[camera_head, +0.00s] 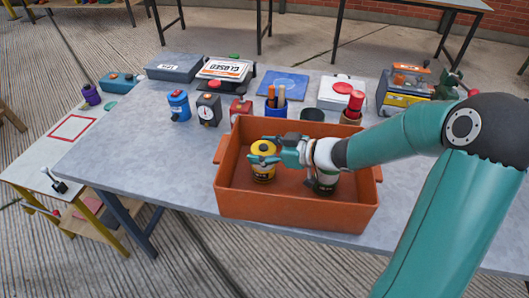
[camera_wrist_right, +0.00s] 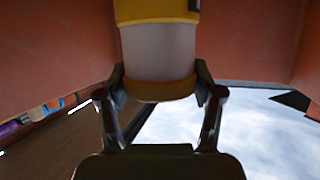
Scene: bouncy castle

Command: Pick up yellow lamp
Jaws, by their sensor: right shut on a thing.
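My right gripper (camera_head: 265,153) comes in from the right and is shut on the lamp's upper part. In the right wrist view the lamp (camera_wrist_right: 157,48) sits between both fingers, which touch its yellow rim (camera_wrist_right: 160,88). Whether its base touches the crate floor I cannot tell. My left gripper is not in view.
Behind the crate are a blue lantern (camera_head: 178,107), a dark gauge box (camera_head: 208,110), a pen cup (camera_head: 276,106) and a yellow toolbox (camera_head: 405,92). The grey table (camera_head: 130,150) is clear at left.

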